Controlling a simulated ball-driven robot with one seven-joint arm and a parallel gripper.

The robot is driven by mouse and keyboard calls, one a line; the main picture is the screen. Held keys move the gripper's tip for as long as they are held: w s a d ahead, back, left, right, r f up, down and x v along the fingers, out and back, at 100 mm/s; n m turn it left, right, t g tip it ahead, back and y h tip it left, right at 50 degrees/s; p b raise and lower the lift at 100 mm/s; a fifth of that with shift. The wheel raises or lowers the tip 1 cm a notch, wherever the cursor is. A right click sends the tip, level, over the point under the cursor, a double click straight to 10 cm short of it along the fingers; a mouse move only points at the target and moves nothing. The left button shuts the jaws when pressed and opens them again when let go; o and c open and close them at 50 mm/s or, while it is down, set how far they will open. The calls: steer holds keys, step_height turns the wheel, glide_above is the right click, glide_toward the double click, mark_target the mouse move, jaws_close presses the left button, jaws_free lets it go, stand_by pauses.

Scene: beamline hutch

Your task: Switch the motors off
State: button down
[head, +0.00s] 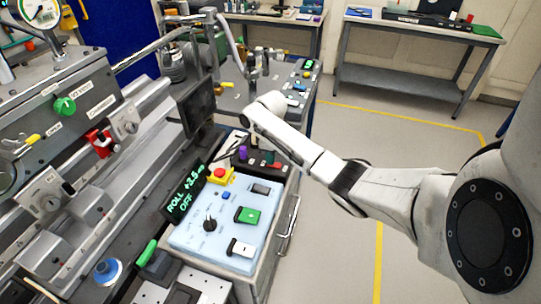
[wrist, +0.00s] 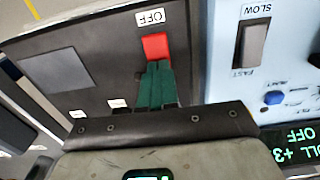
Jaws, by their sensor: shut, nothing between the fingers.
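In the wrist view a red button (wrist: 155,46) sits on a dark panel (wrist: 100,62), with a white OFF label (wrist: 150,17) beside it. My gripper (wrist: 157,66) is shut and empty, its two green fingers side by side. The fingertips reach the edge of the red button in this view; I cannot tell whether they touch it. Other labels on the dark panel are partly hidden by my gripper. In the head view my arm reaches over the dark strip behind the light blue control panel (head: 188,238), and my fingers are hard to make out.
The light blue panel carries a red and yellow stop button (head: 219,175), a black knob (head: 210,224), a green rocker switch (head: 247,215) and a white one (head: 240,248). A display (head: 185,192) reads ROLL and OFF. Machine rails stand left; the floor to the right is clear.

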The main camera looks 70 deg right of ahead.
steer(key=shift+w+f, duration=0.1)
steer(key=shift+f, duration=0.1)
stand_by(0.4)
steer(key=shift+s+d+r+p, duration=0.1)
steer(key=shift+s+r+p, duration=0.15)
steer(key=shift+s+p, duration=0.65)
steer(key=shift+w, duration=0.1)
